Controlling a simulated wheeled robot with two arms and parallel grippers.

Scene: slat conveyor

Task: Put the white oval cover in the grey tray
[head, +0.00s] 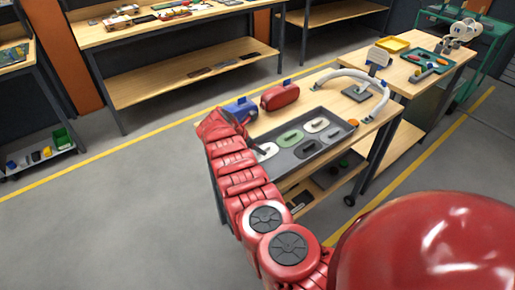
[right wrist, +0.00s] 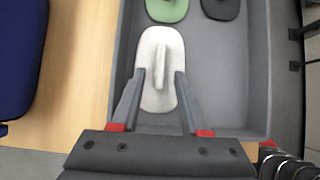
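The white oval cover (right wrist: 150,98) has a raised bar handle and lies inside the grey tray (right wrist: 258,65), close to its left wall in the right wrist view. In the head view the cover (head: 265,151) shows at the near left end of the tray (head: 338,143), partly behind my arm. My right gripper (right wrist: 160,72) is open, with one finger on each side of the handle and gaps to it. Whether the fingers touch the cover's top is unclear. In the head view the gripper (head: 250,145) is mostly hidden by its arm. My left gripper is not in view.
A green cover (head: 290,138), a pale cover (head: 316,125) and darker covers share the tray. A red case (head: 280,95) and a blue case (head: 240,109) stand behind it. A pale curved arm-like fixture (head: 375,82) stands at the table's right.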

